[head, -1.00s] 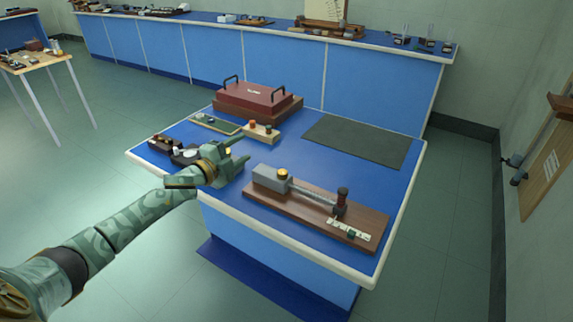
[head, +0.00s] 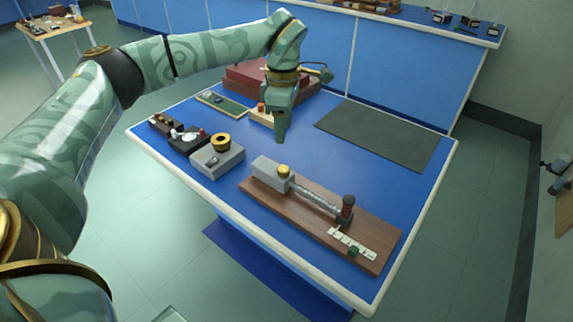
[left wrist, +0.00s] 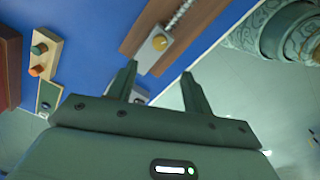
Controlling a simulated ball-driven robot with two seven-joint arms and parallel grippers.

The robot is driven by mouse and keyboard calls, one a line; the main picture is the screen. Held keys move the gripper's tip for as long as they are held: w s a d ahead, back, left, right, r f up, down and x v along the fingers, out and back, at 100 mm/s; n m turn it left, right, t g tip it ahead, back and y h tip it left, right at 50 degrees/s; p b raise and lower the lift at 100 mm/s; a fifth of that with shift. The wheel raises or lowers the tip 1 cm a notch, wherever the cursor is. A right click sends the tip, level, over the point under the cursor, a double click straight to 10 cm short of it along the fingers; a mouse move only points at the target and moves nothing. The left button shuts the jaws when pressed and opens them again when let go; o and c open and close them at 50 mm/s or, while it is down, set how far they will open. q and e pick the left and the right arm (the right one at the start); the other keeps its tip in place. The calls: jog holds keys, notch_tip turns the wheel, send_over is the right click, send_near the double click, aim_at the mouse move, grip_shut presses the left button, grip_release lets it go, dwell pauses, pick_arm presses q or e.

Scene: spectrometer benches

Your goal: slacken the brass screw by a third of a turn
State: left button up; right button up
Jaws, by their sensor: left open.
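A brass screw (head: 284,171) with a round head sits on the grey end block (head: 268,171) of a wooden board (head: 318,222) on the blue bench. The screw also shows in the left wrist view (left wrist: 159,43), at the top centre, beyond the fingertips. My left gripper (head: 280,136) points down over the bench, behind the block in the head view. It is apart from the screw. Its two fingers are spread with nothing between them in the left wrist view (left wrist: 158,82). My right gripper is not in view.
A coiled spring or threaded rod (head: 317,202) runs along the board to a dark post (head: 346,207). A grey box with a brass ring (head: 220,142) stands left of the board. A dark red case (head: 245,80) is behind. A dark mat (head: 380,133) lies flat at the right.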

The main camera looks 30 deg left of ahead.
aim_at(284, 169)
pick_arm(q)
notch_tip(284, 169, down, 13)
jog(key=b, duration=0.3)
jog(key=shift+r+b, duration=0.1)
jog(key=shift+b, duration=0.3)
jog(key=c, duration=1)
